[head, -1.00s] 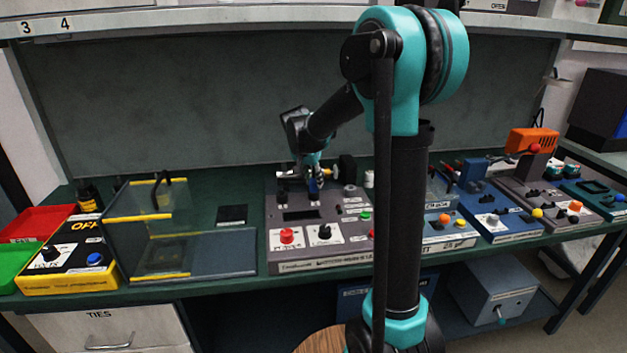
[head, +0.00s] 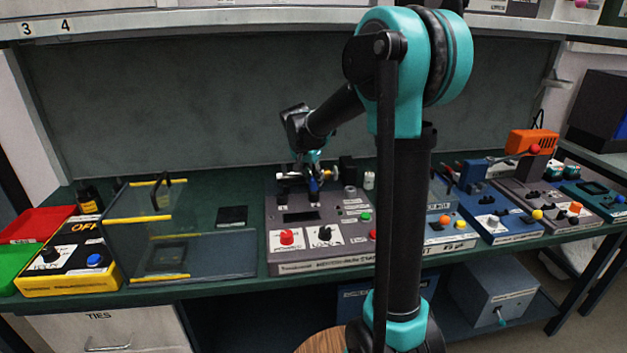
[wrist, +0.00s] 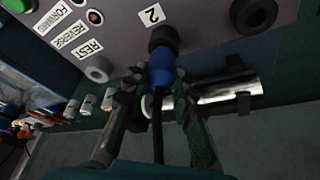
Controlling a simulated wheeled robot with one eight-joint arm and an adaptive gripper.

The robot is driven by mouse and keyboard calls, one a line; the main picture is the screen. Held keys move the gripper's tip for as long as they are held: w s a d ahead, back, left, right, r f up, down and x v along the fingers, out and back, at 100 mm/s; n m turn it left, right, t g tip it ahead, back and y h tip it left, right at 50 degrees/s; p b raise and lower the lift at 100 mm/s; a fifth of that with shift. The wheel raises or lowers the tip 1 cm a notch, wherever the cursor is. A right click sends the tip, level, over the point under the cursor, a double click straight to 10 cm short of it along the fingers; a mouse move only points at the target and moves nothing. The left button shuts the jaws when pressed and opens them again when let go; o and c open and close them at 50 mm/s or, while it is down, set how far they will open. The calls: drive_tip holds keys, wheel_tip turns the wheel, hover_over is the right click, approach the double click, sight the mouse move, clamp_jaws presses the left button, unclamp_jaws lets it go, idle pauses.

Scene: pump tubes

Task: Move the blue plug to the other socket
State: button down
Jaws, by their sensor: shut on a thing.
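The blue plug (wrist: 161,68) is between my gripper's fingers (wrist: 157,88) in the wrist view, with its black cable running back between them. My gripper is shut on it. The plug's front end meets a black round socket (wrist: 163,38) beside a "2" label; how deep it sits I cannot tell. Another black socket (wrist: 254,13) shows empty to the right. In the head view the blue plug (head: 314,186) is low under my gripper (head: 311,173), at the back of the grey console (head: 322,256); the sockets are mostly hidden there.
A silver cylinder (wrist: 225,88) lies close beside my right finger in the wrist view. A grey ring (wrist: 98,70) is near the "REST" label. In the head view, a clear box (head: 130,232) with yellow edges stands left of the console, and blue devices (head: 492,222) stand right.

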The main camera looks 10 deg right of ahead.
sight(313, 176)
drive_tip(key=shift+r, duration=0.25)
drive_tip(key=shift+r, duration=2)
idle(0.5)
